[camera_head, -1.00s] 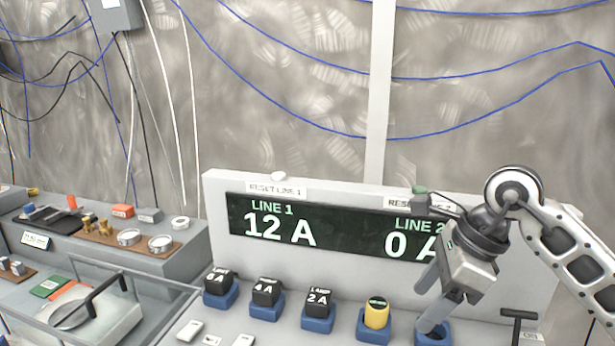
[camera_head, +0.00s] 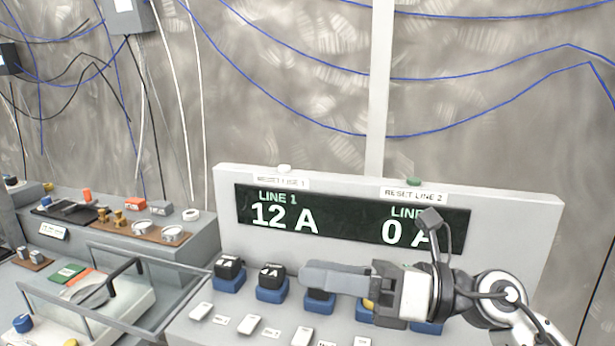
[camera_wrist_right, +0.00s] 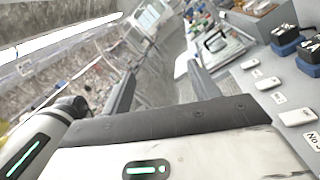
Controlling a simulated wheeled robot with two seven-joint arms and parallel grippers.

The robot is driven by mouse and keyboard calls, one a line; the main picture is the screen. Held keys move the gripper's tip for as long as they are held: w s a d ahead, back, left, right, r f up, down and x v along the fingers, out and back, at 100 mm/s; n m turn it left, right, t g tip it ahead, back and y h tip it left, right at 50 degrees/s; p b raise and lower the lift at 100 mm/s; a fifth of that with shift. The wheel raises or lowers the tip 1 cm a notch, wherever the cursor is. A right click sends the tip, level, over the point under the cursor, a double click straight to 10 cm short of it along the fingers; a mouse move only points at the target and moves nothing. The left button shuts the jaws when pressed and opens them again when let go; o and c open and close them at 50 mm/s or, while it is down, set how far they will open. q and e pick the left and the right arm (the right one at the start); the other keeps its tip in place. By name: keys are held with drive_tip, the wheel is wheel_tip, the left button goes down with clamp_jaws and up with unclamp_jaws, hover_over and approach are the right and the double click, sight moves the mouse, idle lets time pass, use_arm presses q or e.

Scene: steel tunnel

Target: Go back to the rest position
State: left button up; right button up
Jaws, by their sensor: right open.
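My right gripper (camera_head: 308,276) is in front of the display panel (camera_head: 540,215), pointing left in the head view. Its fingers hide part of the row of blue sockets behind them. In the right wrist view the two fingers (camera_wrist_right: 160,82) stand apart with nothing between them. My left gripper is in neither view.
The panel reads 12 A for line 1 and 0 A for line 2. A white button (camera_head: 285,168) and a green button (camera_head: 414,181) sit on its top edge. Black blocks (camera_head: 229,266) stand in blue sockets. A clear-walled case (camera_head: 135,262) with a black handle stands left.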

drive_tip(key=w+d+r+m+t+h, duration=0.1)
drive_tip(key=w+d+m+t+h, duration=0.2)
drive_tip(key=m+t, duration=0.7)
drive_tip(key=w+d+r+m+t+h, duration=0.1)
drive_tip(key=d+m+t+h, duration=0.35)
drive_tip(key=m, duration=0.75)
drive_tip(key=s+d+f+m+h, duration=0.1)
drive_tip(key=d+f+m+h, duration=1)
drive_tip(key=f+m, duration=0.4)
drive_tip(key=s+f+m+g, duration=0.7)
drive_tip(key=s+f+g, duration=0.85)
drive_tip(key=s, duration=0.65)
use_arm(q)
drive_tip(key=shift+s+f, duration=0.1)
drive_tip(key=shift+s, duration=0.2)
use_arm(e)
drive_tip(key=w+a+f+t+y, duration=0.2)
drive_tip(key=w+a+f+t, duration=0.4)
drive_tip(key=f+t, duration=0.2)
drive_tip(key=shift+w+f+n+y, duration=0.3)
drive_tip(key=shift+f+n+y, duration=0.1)
drive_tip(key=shift+f, duration=0.1)
